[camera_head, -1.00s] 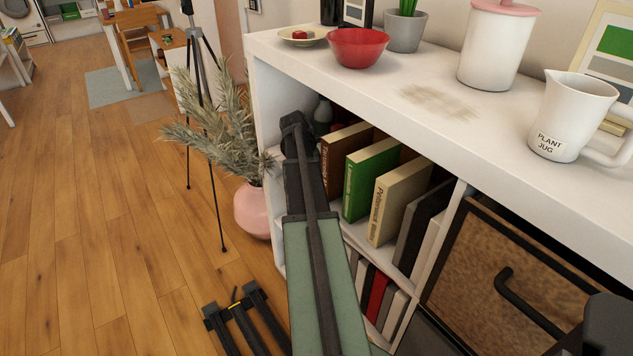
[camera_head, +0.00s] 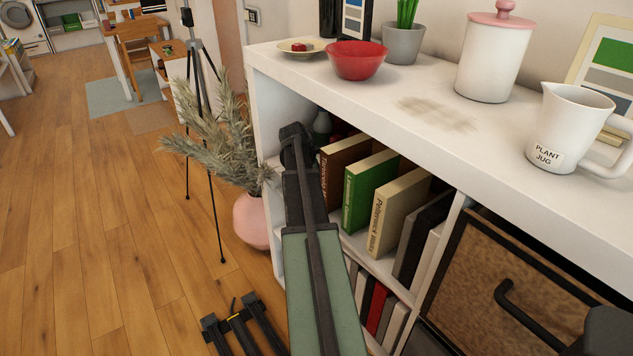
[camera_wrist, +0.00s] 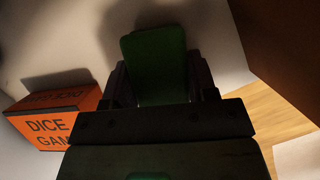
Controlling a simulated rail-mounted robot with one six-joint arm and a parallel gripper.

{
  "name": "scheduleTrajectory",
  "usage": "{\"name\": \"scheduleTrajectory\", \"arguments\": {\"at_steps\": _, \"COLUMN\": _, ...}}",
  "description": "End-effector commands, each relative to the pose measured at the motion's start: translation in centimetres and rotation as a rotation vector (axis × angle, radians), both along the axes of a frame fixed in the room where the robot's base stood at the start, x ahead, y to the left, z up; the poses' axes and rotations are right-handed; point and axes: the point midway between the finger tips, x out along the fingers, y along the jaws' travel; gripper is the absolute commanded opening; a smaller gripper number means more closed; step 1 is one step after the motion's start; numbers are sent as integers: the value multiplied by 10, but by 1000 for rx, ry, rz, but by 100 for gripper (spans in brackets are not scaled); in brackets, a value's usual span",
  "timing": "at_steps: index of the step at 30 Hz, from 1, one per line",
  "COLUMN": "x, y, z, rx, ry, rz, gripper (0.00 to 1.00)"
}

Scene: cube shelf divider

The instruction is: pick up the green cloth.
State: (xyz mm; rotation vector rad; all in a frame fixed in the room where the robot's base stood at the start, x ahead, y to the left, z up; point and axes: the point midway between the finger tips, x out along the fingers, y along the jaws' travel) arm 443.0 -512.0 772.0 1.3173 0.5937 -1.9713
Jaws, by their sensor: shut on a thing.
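The green cloth (camera_wrist: 155,60) shows in the wrist view as an upright dark green piece. It stands between the two dark fingers of my gripper (camera_wrist: 162,85), which are shut on it. A pale surface lies behind the cloth. In the head view my arm reaches to the left compartment of the white shelf unit; the gripper and cloth cannot be made out there.
An orange dice game box (camera_wrist: 48,118) lies left of my gripper. Brown (camera_head: 343,176), green (camera_head: 368,190) and cream books (camera_head: 398,212) stand beside my arm. A red bowl (camera_head: 356,62) and a jug (camera_head: 568,130) stand on top. A plant pot (camera_head: 252,220) is left.

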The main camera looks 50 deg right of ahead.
Motion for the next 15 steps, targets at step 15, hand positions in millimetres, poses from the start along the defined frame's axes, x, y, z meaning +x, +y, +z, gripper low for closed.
{"name": "scheduleTrajectory", "arguments": {"at_steps": 15, "x": 3, "y": 2, "z": 78, "rx": 0, "ry": 0, "rz": 0, "gripper": 26}}
